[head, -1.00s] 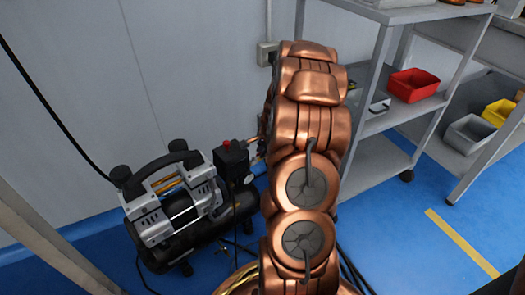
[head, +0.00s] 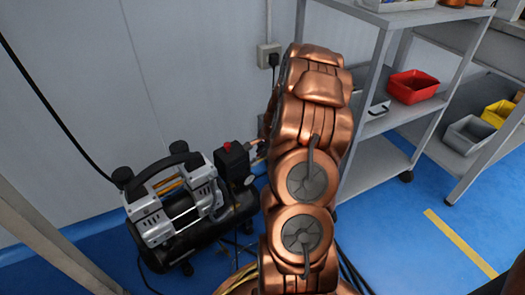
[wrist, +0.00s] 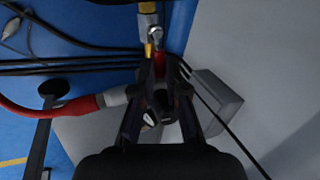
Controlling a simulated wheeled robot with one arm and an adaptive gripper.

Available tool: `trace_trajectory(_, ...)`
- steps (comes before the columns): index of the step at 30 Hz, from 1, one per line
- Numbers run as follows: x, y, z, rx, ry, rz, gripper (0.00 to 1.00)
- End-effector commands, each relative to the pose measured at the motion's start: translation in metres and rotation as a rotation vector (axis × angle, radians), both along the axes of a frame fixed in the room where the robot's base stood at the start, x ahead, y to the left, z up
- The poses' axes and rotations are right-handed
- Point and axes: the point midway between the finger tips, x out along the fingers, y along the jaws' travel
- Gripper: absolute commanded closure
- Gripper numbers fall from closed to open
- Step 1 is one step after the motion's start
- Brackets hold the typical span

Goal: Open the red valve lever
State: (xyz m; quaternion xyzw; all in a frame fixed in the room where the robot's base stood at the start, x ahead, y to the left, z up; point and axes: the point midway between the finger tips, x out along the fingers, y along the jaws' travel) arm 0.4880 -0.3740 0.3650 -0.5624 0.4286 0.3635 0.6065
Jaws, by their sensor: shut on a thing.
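In the wrist view my gripper (wrist: 160,82) points at the valve fittings, its two dark fingers drawn close together. Between the fingertips a small piece of the red valve lever (wrist: 160,64) shows, and the gripper is shut on it. A brass-coloured fitting (wrist: 149,24) with a metal nut lies just beyond the fingertips. A red hose (wrist: 76,106) with a grey end comes in from the left. The lever's full length and angle are hidden by the fingers. In the head view my arm hides the gripper and the lever.
A black and silver compressor (head: 172,205) stands on the blue floor left of my arm. Its red-capped switch (head: 229,148) is close to the arm. A grey shelf rack (head: 385,118) with a red bin (head: 413,86) stands at the right. Dark cables cross the wrist view.

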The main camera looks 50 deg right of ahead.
Motion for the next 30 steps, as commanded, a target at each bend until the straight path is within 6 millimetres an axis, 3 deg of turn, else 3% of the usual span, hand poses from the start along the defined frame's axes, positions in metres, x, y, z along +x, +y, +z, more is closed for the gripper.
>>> trace_trajectory(9,0.000,0.000,0.000,0.000,0.001,0.000,0.61)
trace_trajectory(22,-0.002,0.000,0.004,0.000,0.000,0.000,0.61)
trace_trajectory(30,-0.011,0.001,0.028,-0.002,-0.002,-0.001,0.61)
